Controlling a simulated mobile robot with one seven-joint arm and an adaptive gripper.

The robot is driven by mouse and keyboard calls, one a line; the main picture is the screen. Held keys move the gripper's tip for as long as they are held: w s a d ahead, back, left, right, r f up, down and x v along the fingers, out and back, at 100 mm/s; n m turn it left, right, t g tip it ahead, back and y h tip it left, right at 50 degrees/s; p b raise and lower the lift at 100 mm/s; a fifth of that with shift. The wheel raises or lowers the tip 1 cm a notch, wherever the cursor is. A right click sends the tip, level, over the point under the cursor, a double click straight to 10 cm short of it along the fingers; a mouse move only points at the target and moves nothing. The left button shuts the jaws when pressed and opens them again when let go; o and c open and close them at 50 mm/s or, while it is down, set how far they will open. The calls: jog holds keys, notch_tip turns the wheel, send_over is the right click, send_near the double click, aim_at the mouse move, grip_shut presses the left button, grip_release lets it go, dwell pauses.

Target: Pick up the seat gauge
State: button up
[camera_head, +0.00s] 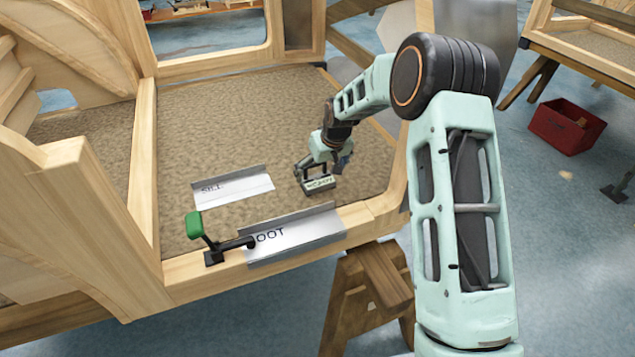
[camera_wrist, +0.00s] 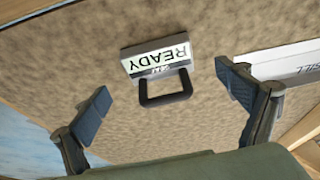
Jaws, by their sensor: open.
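A small block with a dark looped handle and a white label reading READY, which I take to be the seat gauge (camera_head: 320,184), rests on the brown carpeted floor of the wooden frame. In the wrist view the block (camera_wrist: 157,60) lies ahead of my gripper, its handle pointing back toward me. My gripper (camera_head: 322,166) is right by it in the head view. In the wrist view my gripper (camera_wrist: 168,95) is open, with one finger to the left and one to the right of the handle. Nothing is between the fingertips that I can see gripped.
A metal plate marked SILL (camera_head: 235,187) lies left of the block. A second metal plate (camera_head: 300,233) sits at the front rail beside a green-handled clamp (camera_head: 195,225). Wooden posts (camera_head: 146,180) bound the floor. A red crate (camera_head: 566,127) stands off to the right.

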aim_at(318, 180)
jog(key=x, duration=0.5)
jog(key=shift+f+b, duration=0.2)
jog(key=shift+b, duration=0.15)
jog(key=c, duration=1.4)
